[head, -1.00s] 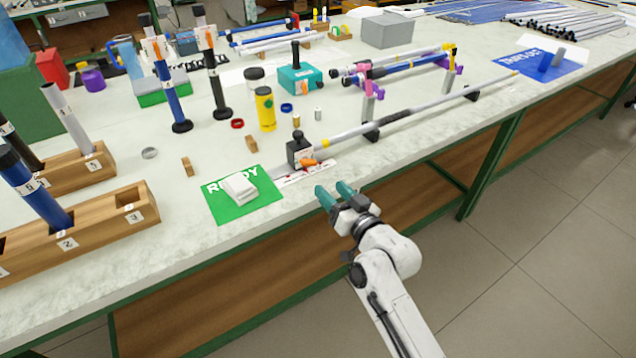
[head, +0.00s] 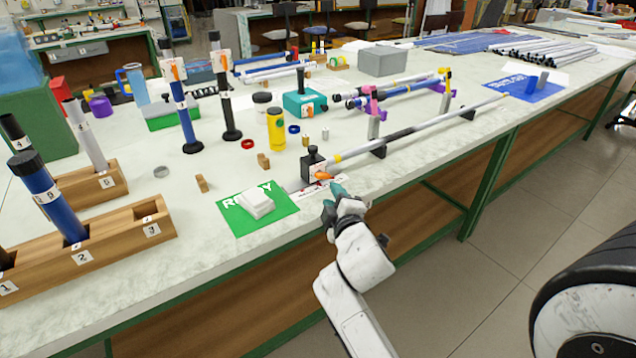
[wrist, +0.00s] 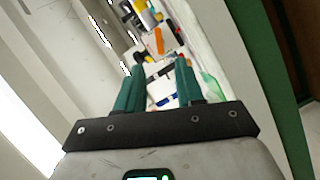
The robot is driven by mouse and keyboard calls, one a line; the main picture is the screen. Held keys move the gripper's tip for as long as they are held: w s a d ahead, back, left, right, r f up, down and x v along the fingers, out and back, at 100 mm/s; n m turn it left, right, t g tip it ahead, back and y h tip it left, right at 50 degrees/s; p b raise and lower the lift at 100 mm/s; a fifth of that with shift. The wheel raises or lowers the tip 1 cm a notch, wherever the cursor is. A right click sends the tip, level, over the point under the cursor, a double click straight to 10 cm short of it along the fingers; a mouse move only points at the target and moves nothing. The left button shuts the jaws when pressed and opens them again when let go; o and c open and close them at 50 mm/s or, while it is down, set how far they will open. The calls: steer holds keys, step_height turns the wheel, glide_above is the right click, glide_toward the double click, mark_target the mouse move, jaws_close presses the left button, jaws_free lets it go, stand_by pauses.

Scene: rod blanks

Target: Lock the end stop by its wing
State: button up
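The end stop (head: 314,163) is a dark block with a knob on top, at the near end of a long grey rod (head: 400,135) with a yellow band. Its orange wing (head: 323,176) sticks out low on the near side. The wing also shows in the wrist view (wrist: 159,41), beyond and between the fingertips. My gripper (head: 338,187) is at the bench's front edge, just short of the wing. In the wrist view my gripper (wrist: 159,64) has its two teal fingers apart with nothing between them. In the head view the hand partly hides the fingers.
A green mat (head: 280,206) bearing a white block (head: 255,202) lies left of the end stop. Dark supports (head: 378,150) hold the rod. Upright rods and a wooden rack (head: 110,240) stand further left. Floor in front of the bench is clear.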

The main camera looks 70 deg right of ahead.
mark_target(323, 178)
steer(key=x, duration=0.9)
jaws_close()
